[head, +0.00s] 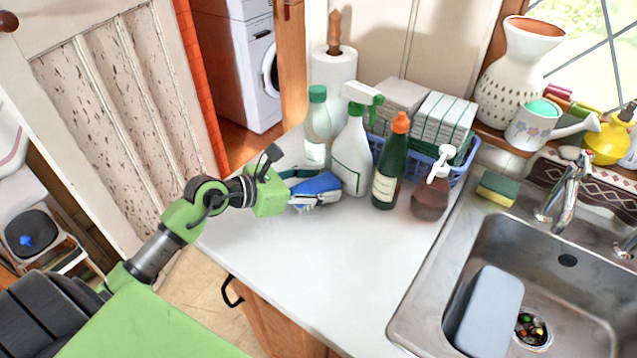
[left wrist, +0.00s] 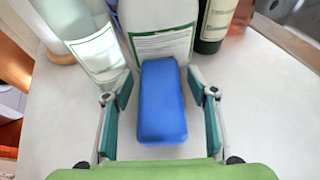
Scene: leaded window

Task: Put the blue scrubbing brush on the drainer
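The blue scrubbing brush (head: 318,184) lies on the light worktop, just in front of the spray bottle; in the left wrist view its blue block (left wrist: 162,102) points away from me. My left gripper (head: 308,190) is low over the worktop at the brush. In the left wrist view the fingers of the left gripper (left wrist: 160,92) stand on both sides of the brush, with a gap on each side, so it is open. My right gripper is not in view. I cannot make out a drainer for certain.
A clear bottle (head: 317,125), white spray bottle (head: 351,155), dark green bottle (head: 388,170) and brown pump bottle (head: 430,198) stand close behind and right. A blue basket (head: 455,172) is behind them. The sink (head: 415,325) holds a grey block (head: 490,310). The front worktop is clear.

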